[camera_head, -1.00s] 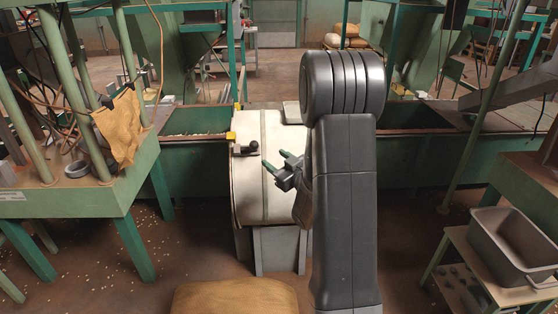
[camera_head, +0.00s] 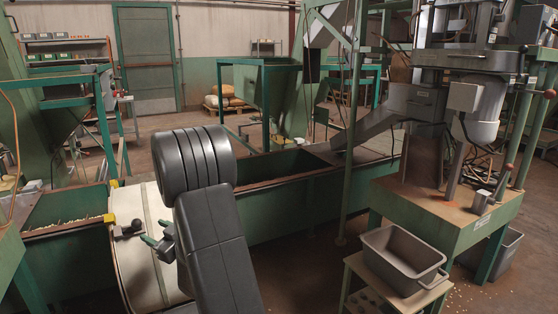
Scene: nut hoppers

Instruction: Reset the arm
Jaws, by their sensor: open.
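My arm stands up in the lower left of the head view. My gripper (camera_head: 157,241) shows to the left of the arm, with its green-tipped fingers pointing left. The fingers are apart and nothing shows between them. The gripper appears in front of a cream-coloured drum (camera_head: 143,270), close to a dark handle (camera_head: 128,229) on it. I cannot tell whether the gripper touches the drum. Part of the drum is hidden behind my arm.
Green hoppers (camera_head: 300,206) run across behind the arm. A grey bin (camera_head: 403,258) sits on a low stand at the lower right, beside a green machine table (camera_head: 440,215). A green post (camera_head: 349,130) rises between. Open floor shows at the back near a door (camera_head: 146,60).

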